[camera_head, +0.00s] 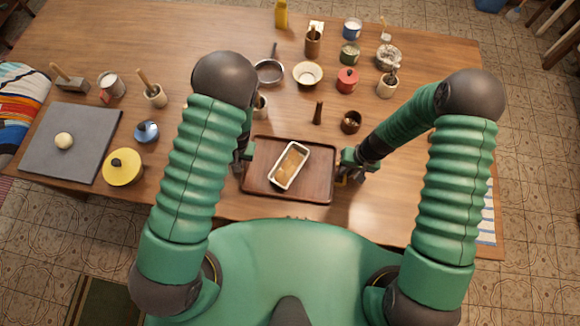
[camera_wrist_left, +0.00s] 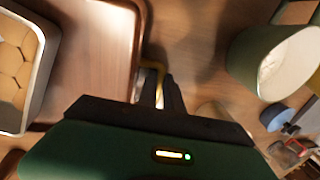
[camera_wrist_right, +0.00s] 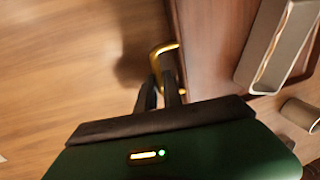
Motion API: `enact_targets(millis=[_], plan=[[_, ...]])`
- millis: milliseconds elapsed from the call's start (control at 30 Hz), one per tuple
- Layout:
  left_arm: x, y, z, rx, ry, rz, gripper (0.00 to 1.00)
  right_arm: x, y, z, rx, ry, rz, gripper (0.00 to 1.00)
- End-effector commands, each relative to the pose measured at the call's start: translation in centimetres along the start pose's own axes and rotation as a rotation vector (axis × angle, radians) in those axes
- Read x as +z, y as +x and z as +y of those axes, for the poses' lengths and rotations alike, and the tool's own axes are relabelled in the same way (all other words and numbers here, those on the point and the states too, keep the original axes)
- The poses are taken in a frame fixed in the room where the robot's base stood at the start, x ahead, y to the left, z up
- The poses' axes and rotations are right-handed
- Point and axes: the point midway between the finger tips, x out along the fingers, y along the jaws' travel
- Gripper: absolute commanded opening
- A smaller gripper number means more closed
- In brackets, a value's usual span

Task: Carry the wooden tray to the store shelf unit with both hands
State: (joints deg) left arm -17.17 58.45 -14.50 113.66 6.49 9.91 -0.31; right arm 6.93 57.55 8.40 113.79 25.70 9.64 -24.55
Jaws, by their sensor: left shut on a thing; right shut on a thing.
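The wooden tray (camera_head: 262,184) is a dark reddish-brown rectangle near the table's front edge, in front of my body. A pale loaf pan (camera_head: 290,166) with golden-brown contents sits on it, slightly turned. My left gripper (camera_head: 243,160) is at the tray's left end, shut on a brass handle that shows in the left wrist view (camera_wrist_left: 152,70). My right gripper (camera_head: 345,170) is at the right end, shut on the other brass handle, seen in the right wrist view (camera_wrist_right: 160,58). I cannot tell whether the tray is lifted. The shelf unit is not recognisable in view.
The wooden table (camera_head: 200,30) holds several pots and cups behind the tray, including a pan (camera_head: 268,71), a white bowl (camera_head: 307,75), a red pot (camera_head: 347,80) and a dark bowl (camera_head: 351,122). Tiled floor (camera_head: 520,150) is open at right.

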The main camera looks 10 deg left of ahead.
Motion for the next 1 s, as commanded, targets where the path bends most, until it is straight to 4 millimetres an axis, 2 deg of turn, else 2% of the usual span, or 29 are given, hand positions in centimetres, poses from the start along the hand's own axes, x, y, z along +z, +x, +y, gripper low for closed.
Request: enact_targets(millis=[567,900,1000], plan=[[-0.1,-0.4,-0.1,0.000,0.000,0.001,0.00,-0.1,-0.4,-0.1,0.000,0.000,0.002,0.00],[0.0,-4.6,-0.9,0.000,0.000,0.001,0.00,0.0,-4.6,-0.9,0.000,0.000,0.002,0.00],[0.0,-5.2,-1.0,0.000,0.000,0.001,0.00,0.0,-5.2,-1.0,0.000,0.000,0.001,0.00]])
